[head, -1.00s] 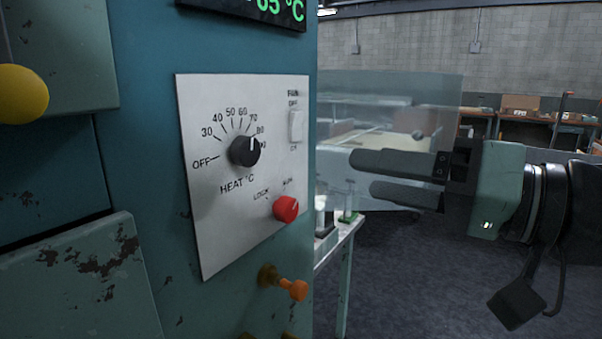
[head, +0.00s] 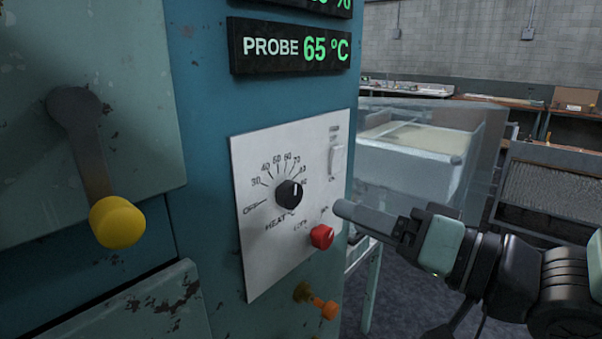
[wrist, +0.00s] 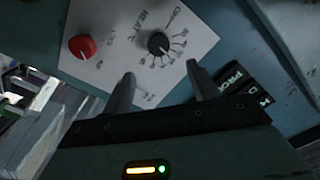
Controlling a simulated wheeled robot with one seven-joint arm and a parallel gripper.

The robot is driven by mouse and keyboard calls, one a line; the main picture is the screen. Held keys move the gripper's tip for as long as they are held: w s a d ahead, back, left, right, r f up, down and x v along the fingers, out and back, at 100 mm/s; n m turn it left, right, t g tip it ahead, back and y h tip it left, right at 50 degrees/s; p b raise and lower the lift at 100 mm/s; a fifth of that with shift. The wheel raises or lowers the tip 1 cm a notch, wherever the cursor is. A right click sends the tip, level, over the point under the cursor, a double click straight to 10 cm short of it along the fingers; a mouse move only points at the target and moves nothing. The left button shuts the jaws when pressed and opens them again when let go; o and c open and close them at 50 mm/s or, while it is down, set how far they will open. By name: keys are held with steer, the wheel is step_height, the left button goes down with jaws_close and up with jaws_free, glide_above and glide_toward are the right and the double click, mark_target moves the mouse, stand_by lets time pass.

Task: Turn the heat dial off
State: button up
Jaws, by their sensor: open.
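The heat dial (head: 289,194) is a black round knob on a white panel (head: 262,262), with an OFF mark at its left and numbers arched above it. Its white pointer line points up, toward the high numbers and away from OFF. My gripper (head: 345,212) is at the panel's right, apart from the dial, with its fingers pointing left. In the wrist view the dial (wrist: 158,43) lies ahead, between and beyond the two spread fingers of my gripper (wrist: 161,78). The gripper is open and empty.
A red knob (head: 321,237) sits just below right of the dial, close to my fingers. A white switch (head: 338,158) is above. An orange valve (head: 328,309) sticks out below. A yellow-knobbed lever (head: 118,222) is at left.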

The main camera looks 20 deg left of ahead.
mark_target(295, 197)
steer(key=p+x, duration=0.8)
steer(key=x, duration=0.2)
steer(key=shift+a+f, duration=0.1)
steer(key=shift+a, duration=0.1)
steer(key=c, duration=1)
